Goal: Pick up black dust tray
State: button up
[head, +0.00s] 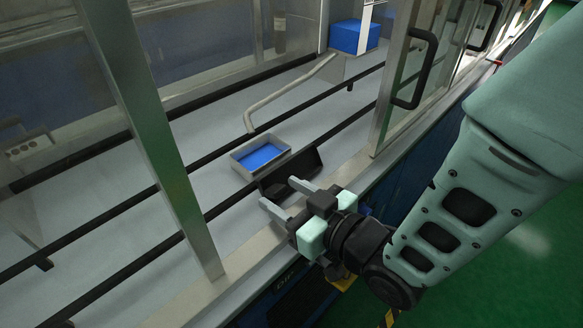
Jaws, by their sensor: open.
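A black dust tray (290,172) sits inside the machine on the pale floor, against the near right side of a small grey box (239,164) with a blue inside. My gripper (282,193) reaches in from the lower right. Its two pale fingers are spread apart and empty, pointing toward the near side of the black tray. The fingers are close to the tray; I cannot tell if they touch it. Part of the tray's lower edge is hidden behind the fingers.
A metal upright (165,150) stands left of my gripper. An open glazed door with a black handle (414,70) is at the right. Black rails (95,238) cross the floor. A bent metal pipe (290,92) and a blue bin (354,37) lie beyond.

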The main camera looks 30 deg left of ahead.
jog(key=shift+x, duration=1)
jog(key=c, duration=1.1)
jog(key=shift+r, duration=0.1)
grip_shut()
